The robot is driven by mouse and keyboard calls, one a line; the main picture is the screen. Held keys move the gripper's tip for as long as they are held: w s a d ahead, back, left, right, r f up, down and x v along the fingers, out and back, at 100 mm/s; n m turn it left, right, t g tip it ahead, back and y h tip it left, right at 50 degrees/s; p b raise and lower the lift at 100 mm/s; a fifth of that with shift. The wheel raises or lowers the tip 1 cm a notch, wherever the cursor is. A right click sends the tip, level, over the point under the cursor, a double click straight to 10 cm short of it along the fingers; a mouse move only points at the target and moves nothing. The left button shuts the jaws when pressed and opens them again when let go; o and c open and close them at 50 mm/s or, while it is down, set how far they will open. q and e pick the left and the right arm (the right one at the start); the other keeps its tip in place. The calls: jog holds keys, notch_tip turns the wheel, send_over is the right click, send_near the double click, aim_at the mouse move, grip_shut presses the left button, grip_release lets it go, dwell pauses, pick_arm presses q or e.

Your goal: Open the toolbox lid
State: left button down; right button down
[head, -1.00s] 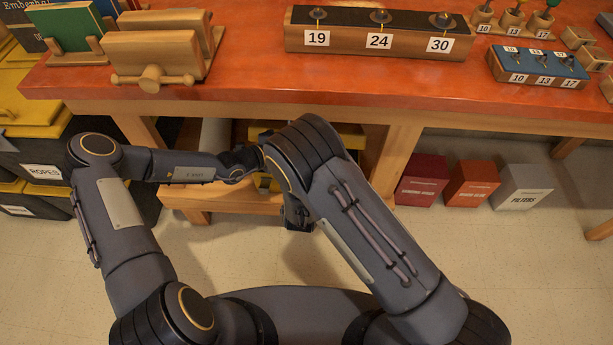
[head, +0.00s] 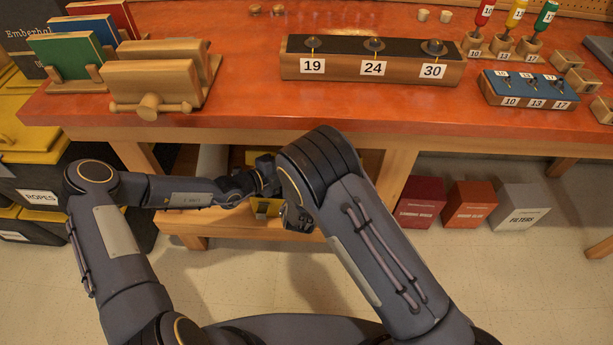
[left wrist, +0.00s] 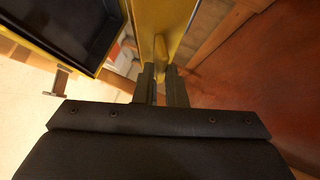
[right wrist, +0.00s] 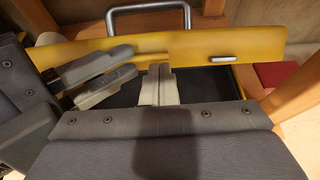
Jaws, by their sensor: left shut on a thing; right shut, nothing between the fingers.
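The yellow toolbox (head: 266,208) is under the bench, mostly hidden behind my arms in the head view. Its lid is raised: in the left wrist view the yellow lid (left wrist: 165,22) stands apart from the yellow-rimmed box with a dark interior (left wrist: 60,28). The right wrist view shows the lid (right wrist: 215,44) with a metal handle (right wrist: 148,20) and the dark opening below it. My left gripper (left wrist: 160,78) is shut on the lid's edge; its fingers also show in the right wrist view (right wrist: 105,75). My right gripper (right wrist: 158,82) is shut and empty, in front of the opening.
The orange bench top (head: 240,115) overhangs the toolbox, with a wooden leg (head: 392,180) to its right. Yellow-lidded bins (head: 35,150) stand at left. Red and grey boxes (head: 470,203) stand on the floor at right. The floor in front is clear.

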pick_arm(q)
jog(key=shift+s+f, duration=0.15)
jog(key=shift+f, duration=0.05)
pick_arm(e)
jog(key=shift+w+r, duration=0.25)
jog(key=shift+r, duration=0.05)
pick_arm(q)
jog(key=c, duration=1.6)
grip_release()
jog(key=shift+f, duration=0.1)
jog(key=shift+o, duration=0.2)
jog(key=shift+s+a, duration=0.1)
